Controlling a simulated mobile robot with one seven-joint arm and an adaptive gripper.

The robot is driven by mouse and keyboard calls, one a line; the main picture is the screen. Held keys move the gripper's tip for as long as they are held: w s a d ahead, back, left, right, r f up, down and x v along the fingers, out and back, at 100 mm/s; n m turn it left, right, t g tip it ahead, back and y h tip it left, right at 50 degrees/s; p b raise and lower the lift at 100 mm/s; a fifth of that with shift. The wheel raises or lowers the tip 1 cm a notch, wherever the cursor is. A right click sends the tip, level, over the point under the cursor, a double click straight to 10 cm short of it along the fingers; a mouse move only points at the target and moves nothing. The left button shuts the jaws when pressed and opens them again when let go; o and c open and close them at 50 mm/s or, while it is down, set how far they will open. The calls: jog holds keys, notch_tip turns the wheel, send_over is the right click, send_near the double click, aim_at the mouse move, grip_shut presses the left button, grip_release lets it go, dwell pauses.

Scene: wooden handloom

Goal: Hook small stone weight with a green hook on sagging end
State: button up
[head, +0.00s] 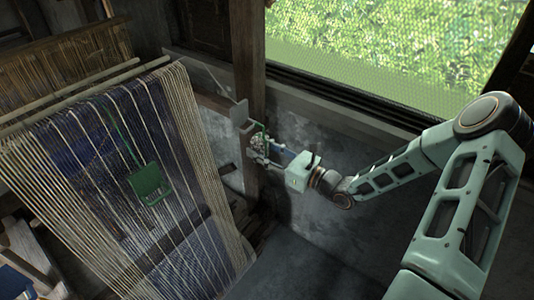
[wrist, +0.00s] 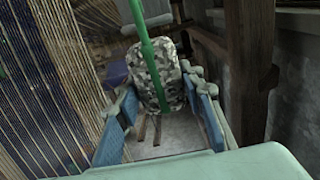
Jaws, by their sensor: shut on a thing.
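A small speckled grey stone weight (head: 256,142) with a green hook (head: 264,127) is at my gripper (head: 262,153), in front of the wooden post. In the wrist view the stone weight (wrist: 165,80) sits between the two blue fingers of my gripper (wrist: 162,92), which is shut on it. The green hook (wrist: 147,45) rises from the stone toward the top edge; its upper end is out of that view. The warp threads (head: 130,175) of the loom are left of my gripper, apart from the stone. I cannot tell which end sags.
A green square piece with a green rod (head: 148,182) hangs on the warp. A grey square plate (head: 239,113) is just above the stone by the wooden post (head: 249,60). A grey wall (head: 330,165) and a window (head: 390,45) are behind. Floor at bottom centre is clear.

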jog(key=shift+b+x, duration=0.45)
jog(key=shift+x, duration=1.35)
jog(key=shift+w+a+f+b, duration=0.1)
jog(key=shift+f+b, duration=0.35)
jog(key=shift+f, duration=0.25)
jog(key=shift+f, duration=0.1)
jog(key=shift+f+b, duration=1.15)
jog(key=shift+f, duration=0.5)
jog(key=o, duration=1.6)
jog(key=shift+o, duration=0.2)
jog(key=f+p+v, duration=0.1)
jog(key=v, duration=0.8)
jog(key=shift+o, duration=0.5)
